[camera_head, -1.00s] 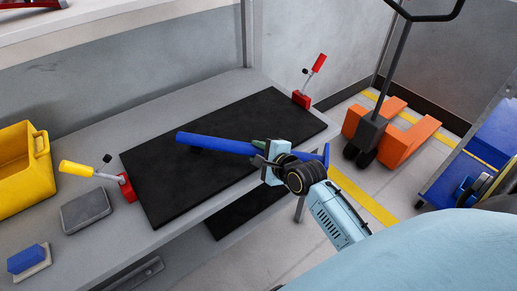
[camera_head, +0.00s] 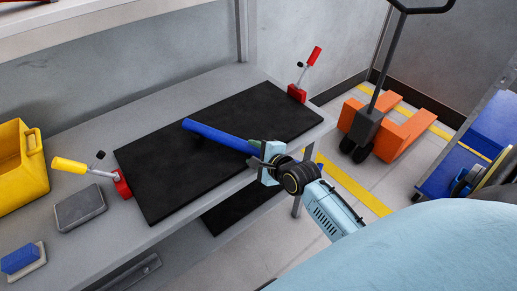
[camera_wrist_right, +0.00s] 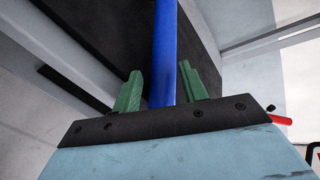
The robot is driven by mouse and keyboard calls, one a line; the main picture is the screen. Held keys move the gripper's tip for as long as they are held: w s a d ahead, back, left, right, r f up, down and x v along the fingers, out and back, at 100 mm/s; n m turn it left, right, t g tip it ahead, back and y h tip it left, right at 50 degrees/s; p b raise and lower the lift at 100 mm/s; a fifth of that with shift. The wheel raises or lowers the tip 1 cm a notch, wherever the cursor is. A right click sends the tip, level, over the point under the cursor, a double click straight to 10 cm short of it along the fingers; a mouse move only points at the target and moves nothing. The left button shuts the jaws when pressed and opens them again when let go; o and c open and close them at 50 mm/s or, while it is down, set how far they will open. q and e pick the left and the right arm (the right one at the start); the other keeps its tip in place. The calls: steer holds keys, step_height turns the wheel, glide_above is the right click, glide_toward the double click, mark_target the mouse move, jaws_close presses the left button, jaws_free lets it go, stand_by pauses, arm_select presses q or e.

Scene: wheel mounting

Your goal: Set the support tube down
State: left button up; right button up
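The support tube is a long blue bar (camera_head: 215,134). Its far left end lies over the black mat (camera_head: 160,190) on the bench, and its near end runs back to my right gripper (camera_head: 262,160) at the bench's front edge. I cannot tell whether it rests fully on the mat. In the right wrist view the tube (camera_wrist_right: 164,50) passes between the two green fingers (camera_wrist_right: 160,80). A gap shows on each side, so the right gripper looks open around it. Part of the tube is hidden behind the gripper. My left gripper is out of view.
A red-handled clamp (camera_head: 298,92) stands at the mat's far right corner and a yellow-handled clamp (camera_head: 121,184) at its left. A yellow bin (camera_head: 20,180), grey block (camera_head: 80,208) and blue block (camera_head: 20,258) lie left. An orange pallet truck (camera_head: 400,130) stands beyond the bench.

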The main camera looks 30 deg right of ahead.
steer(key=a+p+v, duration=0.1)
steer(key=p+v, duration=0.1)
steer(key=v, duration=0.9)
steer(key=s+a+f+n+g, duration=0.1)
steer(key=s+f+n+g, duration=0.3)
steer(key=f, duration=0.9)
steer(key=s+a+f+n+g, duration=0.15)
steer(key=s+f+n, duration=0.45)
steer(key=f, duration=0.7)
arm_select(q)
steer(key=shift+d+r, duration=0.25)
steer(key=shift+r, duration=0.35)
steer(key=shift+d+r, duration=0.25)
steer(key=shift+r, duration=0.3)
arm_select(e)
steer(key=s+f+n+g, duration=0.2)
steer(key=s+f+n, duration=0.3)
steer(key=s, duration=0.3)
steer(key=s+a+f+n+g, duration=0.1)
steer(key=s+f+n+g, duration=0.1)
steer(key=s+f+n, duration=0.3)
steer(key=s+f+n+g+h, duration=0.1)
steer(key=s+f+n+g, duration=0.2)
steer(key=s, duration=0.8)
step_height(320, 180, down, 3)
steer(key=shift+s+a+r+n, duration=0.1)
steer(key=shift+s+a+n, duration=0.2)
steer(key=shift+n, duration=0.6)
